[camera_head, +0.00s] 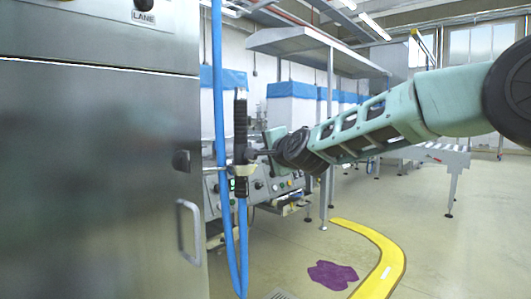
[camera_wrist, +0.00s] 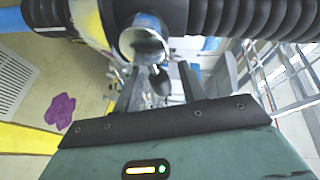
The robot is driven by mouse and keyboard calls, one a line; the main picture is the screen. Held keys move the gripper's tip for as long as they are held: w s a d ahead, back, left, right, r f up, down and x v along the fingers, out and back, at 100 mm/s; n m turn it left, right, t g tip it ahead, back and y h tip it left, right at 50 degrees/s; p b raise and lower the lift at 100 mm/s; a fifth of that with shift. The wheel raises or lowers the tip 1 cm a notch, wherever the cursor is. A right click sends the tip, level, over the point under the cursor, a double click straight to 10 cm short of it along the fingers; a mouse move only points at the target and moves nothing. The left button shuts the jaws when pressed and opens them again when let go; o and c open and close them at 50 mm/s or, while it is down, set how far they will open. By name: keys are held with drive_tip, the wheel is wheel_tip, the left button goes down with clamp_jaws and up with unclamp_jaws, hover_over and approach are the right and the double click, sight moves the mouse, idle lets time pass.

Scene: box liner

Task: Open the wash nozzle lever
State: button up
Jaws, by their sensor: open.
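The wash nozzle (camera_head: 240,120) has a black ribbed grip and hangs upright by the blue hose, beside the steel cabinet. In the wrist view the nozzle (camera_wrist: 230,18) lies across the top, with a black ribbed body, a yellow band and a round metal opening. A dark rounded piece on a metal stem, which looks like the lever (camera_wrist: 160,82), shows between my fingers. My gripper (camera_wrist: 158,85) is open, its fingers pointing at the nozzle and either side of that piece. In the head view my gripper (camera_head: 256,153) is at the nozzle's lower part; contact cannot be told.
A steel cabinet (camera_head: 100,170) with a handle (camera_head: 188,232) fills the left. The blue hose (camera_head: 220,90) loops down beside it. A control panel (camera_head: 270,187) stands behind my gripper. Open floor is at right.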

clamp_jaws()
drive_tip(key=shift+r, duration=0.1)
drive_tip(key=n, duration=0.1)
drive_tip(key=r+n+t+b, duration=0.1)
drive_tip(key=n, duration=0.1)
drive_tip(key=shift+s+a+r+n+t+y, duration=0.25)
drive_tip(key=shift+s+r+n+t+y, duration=0.05)
drive_tip(key=shift+n+t, duration=0.1)
drive_tip(key=shift+s+a+r+n+t+y+b, duration=0.25)
drive_tip(key=shift+r+n+y+b, duration=0.2)
drive_tip(key=shift+n, duration=0.6)
drive_tip(key=shift+s+a+r+n+t+y+b, duration=0.15)
drive_tip(key=shift+s+r+n+t+y+b, duration=0.25)
drive_tip(key=shift+n, duration=0.65)
drive_tip(key=shift+w, duration=0.1)
unclamp_jaws()
